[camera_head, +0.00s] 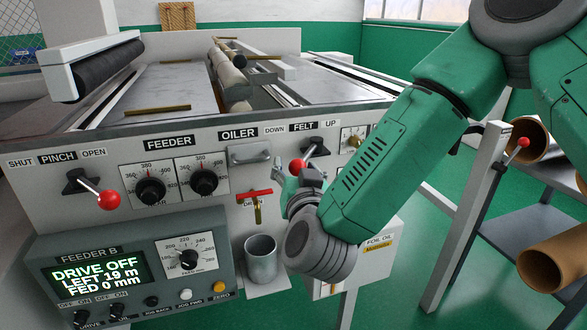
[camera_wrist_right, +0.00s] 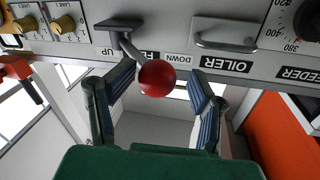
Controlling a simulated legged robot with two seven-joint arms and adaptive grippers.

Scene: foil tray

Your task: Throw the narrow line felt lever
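The felt lever has a dark base (camera_head: 316,147) and a red ball knob (camera_head: 297,165) on the panel, between the DOWN and UP labels. Its handle leans toward the DOWN side. My right gripper (camera_head: 288,180) reaches up to the knob from below. In the right wrist view, which looks upside down, the red knob (camera_wrist_right: 157,78) lies between the spread fingertips of my right gripper (camera_wrist_right: 162,85). Gaps show on both sides of the knob, so the gripper is open. My left gripper is not in view.
A red-handled tap (camera_head: 256,196) and a metal cup (camera_head: 261,262) are just left of my right gripper. The pinch lever's red knob (camera_head: 109,200) is far left. The oiler handle (camera_head: 249,154) is close by. A FOIL OIL box (camera_head: 377,240) is below right.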

